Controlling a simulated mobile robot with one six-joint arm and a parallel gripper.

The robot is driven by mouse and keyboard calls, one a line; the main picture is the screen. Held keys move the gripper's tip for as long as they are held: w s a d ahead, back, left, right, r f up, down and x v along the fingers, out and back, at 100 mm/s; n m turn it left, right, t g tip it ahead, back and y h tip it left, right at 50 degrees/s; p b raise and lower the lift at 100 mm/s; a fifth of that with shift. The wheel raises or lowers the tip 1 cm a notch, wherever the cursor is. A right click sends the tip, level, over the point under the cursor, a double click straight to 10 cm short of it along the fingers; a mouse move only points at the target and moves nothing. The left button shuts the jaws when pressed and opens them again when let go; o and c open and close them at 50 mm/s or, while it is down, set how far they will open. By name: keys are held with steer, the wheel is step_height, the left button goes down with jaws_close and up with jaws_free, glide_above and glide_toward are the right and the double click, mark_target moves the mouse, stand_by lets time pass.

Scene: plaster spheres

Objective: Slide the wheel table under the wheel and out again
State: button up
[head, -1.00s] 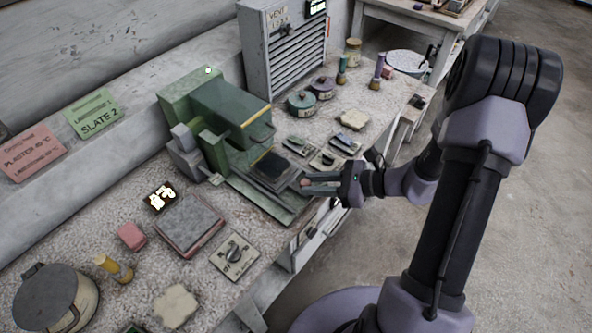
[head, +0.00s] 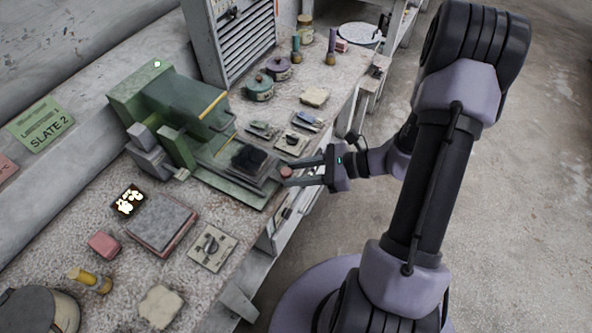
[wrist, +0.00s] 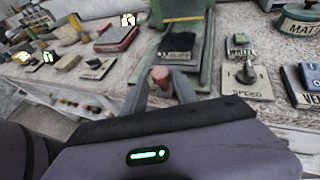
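The wheel table (head: 262,179) is a grey plate with a dark pad on the green machine (head: 205,108). It stands out in front of the green hood, and its pad also shows in the wrist view (wrist: 176,43). A red knob (head: 287,172) sits at the table's front end. My gripper (head: 288,175) reaches in from the right, with one finger on each side of this knob. In the wrist view the fingertips close on the red knob (wrist: 161,76). The wheel is hidden under the hood.
Open floor lies beyond the bench's front edge.

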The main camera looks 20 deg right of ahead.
steer(key=shift+w+a, duration=0.1)
steer(key=p+v, duration=0.5)
steer(key=v, duration=1.2)
steer(key=shift+d, duration=0.3)
steer(key=s+a+r+n+h+b, duration=0.1)
steer(key=a+r+n+h, duration=0.3)
steer(key=a+r+n, duration=0.4)
steer(key=s+a+r+n+g+h+b, duration=0.1)
steer(key=s+a+r+n+h, duration=0.3)
steer(key=a+r+n, duration=0.5)
steer(key=a+n+h, duration=0.1)
steer(key=a+n, duration=0.1)
steer(key=a, duration=0.4)
steer(key=shift+s+n, duration=0.15)
steer(key=shift+n, duration=0.25)
